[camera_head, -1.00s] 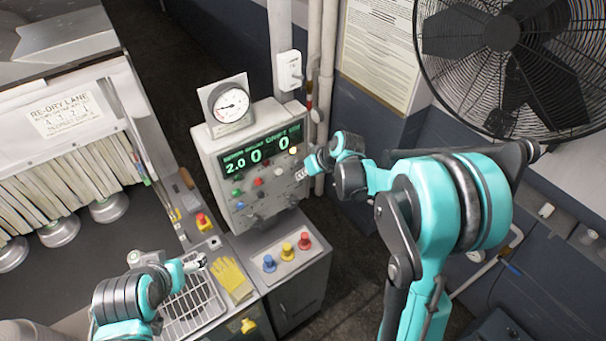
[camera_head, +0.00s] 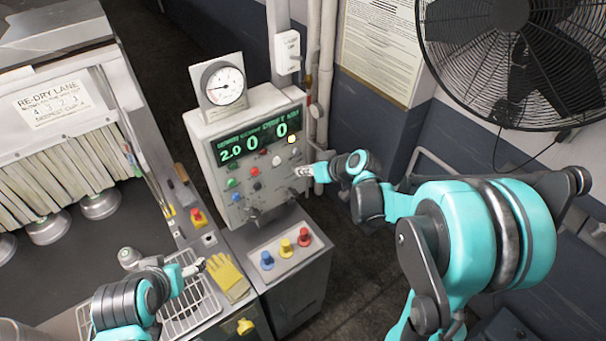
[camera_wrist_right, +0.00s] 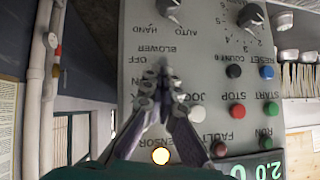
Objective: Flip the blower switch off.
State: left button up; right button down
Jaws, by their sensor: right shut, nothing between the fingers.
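The grey control panel (camera_head: 215,165) stands in the middle of the head view. It shows upside down in the right wrist view (camera_wrist_right: 205,50), with the printed words BLOWER and OFF beside my fingertips. The blower switch seems to be right at the fingertips, mostly hidden by them; its position cannot be told. My right gripper (camera_head: 302,171) is at the panel's right side, shut and empty. Its fingers (camera_wrist_right: 163,78) point at the BLOWER label; contact cannot be told. My left gripper (camera_head: 197,267) is low at the left, near the yellow gloves; its jaws are too small to read.
A selector knob (camera_wrist_right: 170,10) marked HAND and AUTO sits close by. A lit lamp (camera_head: 292,139) and several coloured buttons share the panel. Pipes (camera_head: 324,90) run just behind its right side. A large fan (camera_head: 510,65) hangs upper right. Blue, yellow and red buttons (camera_head: 286,246) sit below.

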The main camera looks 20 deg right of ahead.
pick_arm(q)
notch_tip(320, 180, down, 3)
jog(key=shift+r+b, duration=0.1)
jog(key=shift+b, duration=0.9)
pick_arm(e)
jog(key=shift+s+d+f+t, duration=0.1)
jog(key=shift+s+f+t, duration=0.15)
jog(key=shift+f+t, duration=0.25)
pick_arm(q)
jog(key=shift+r+p, duration=0.5)
jog(key=shift+p, duration=0.05)
pick_arm(e)
jog(key=shift+r, duration=0.7)
